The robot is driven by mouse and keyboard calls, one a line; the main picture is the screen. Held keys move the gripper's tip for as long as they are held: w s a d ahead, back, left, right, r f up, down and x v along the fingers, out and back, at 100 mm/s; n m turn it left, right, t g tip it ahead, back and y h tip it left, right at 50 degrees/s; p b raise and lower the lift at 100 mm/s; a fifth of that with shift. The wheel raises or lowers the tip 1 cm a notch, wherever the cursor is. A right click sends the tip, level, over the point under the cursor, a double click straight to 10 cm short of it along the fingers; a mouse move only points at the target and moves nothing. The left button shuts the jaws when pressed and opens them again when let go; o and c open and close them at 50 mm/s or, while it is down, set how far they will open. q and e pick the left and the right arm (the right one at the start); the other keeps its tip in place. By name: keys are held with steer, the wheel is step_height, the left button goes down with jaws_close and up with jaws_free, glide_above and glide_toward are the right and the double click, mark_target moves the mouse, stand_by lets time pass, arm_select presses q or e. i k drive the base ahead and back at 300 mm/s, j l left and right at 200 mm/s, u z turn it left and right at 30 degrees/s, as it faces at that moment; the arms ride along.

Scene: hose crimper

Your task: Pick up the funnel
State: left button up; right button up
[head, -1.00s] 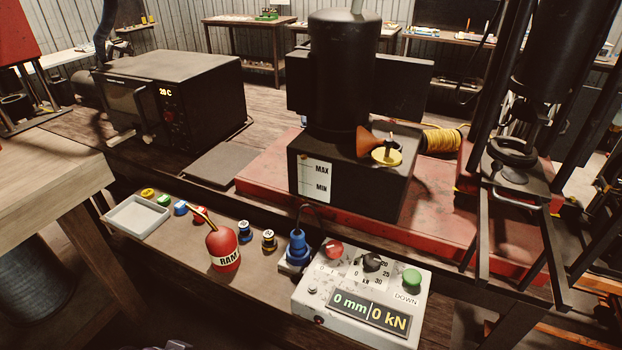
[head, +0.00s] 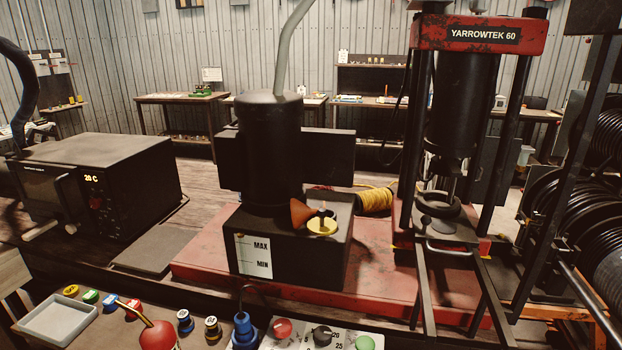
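The funnel (head: 301,213) is a small orange-brown cone on top of the black tank box (head: 290,262), right beside the black cylinder (head: 268,150). It looks tipped on its side, its wide end against or close to the cylinder; I cannot tell whether they touch. A yellow round cap (head: 322,228) with a dark knob sits just right of the funnel, partly overlapping its narrow end in the view. Neither of my grippers shows in the head view.
The red-topped press (head: 470,35) stands right of the tank, with dark bars in front. A dark oven-like box (head: 95,185) is at left. A red oil can (head: 158,337), white tray (head: 58,320) and control box (head: 310,340) line the front shelf. Yellow coiled hose (head: 374,200) lies behind.

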mark_target(301, 212)
steer(key=k+j+u, duration=0.15)
steer(key=j+u, duration=0.2)
steer(key=j, duration=0.45)
steer(key=k+j+u, duration=0.1)
steer(key=j+u, duration=0.25)
steer(key=j, duration=0.45)
